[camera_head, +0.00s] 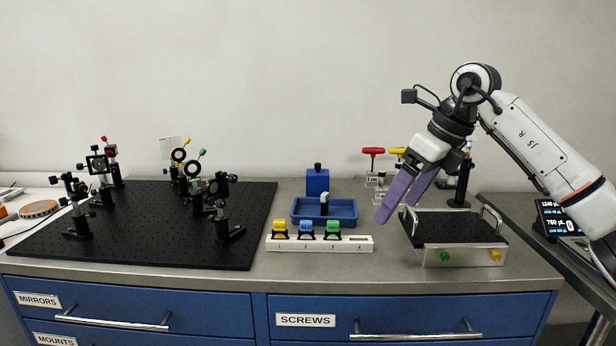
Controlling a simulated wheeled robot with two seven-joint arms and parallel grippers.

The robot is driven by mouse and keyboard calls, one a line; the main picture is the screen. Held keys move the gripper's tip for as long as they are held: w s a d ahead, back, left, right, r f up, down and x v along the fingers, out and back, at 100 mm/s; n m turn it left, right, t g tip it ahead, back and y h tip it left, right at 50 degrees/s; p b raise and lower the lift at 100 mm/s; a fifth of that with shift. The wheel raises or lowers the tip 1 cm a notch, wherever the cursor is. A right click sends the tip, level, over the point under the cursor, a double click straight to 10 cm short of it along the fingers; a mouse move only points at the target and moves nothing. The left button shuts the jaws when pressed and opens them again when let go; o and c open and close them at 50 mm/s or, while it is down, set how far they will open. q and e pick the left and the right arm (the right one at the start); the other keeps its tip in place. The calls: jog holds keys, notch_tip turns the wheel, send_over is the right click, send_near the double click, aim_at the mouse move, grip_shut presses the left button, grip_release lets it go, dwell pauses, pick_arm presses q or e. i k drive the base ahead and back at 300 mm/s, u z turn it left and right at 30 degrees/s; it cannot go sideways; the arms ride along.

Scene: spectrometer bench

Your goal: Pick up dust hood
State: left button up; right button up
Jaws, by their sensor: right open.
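No thing here is labelled as the dust hood, and I cannot tell for sure which one it is. A blue box with a black knob on top (317,182) stands at the back middle of the bench. A silver box with a black top and two raised metal handles (460,256) sits at the right, with a green and a yellow knob on its front. My right gripper (394,214), with purple fingers, points down and left near this box's left handle. It is open, with nothing seen between its fingers. My left gripper is not in view.
A blue tray (345,221) lies before the blue box, and a white numbered rack (320,245) holds coloured parts. A black breadboard (150,250) with several optic mounts fills the left. Red and yellow-handled tools (373,151) stand behind my right gripper.

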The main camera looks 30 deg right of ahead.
aim_at(317, 179)
jog(key=i, duration=1.2)
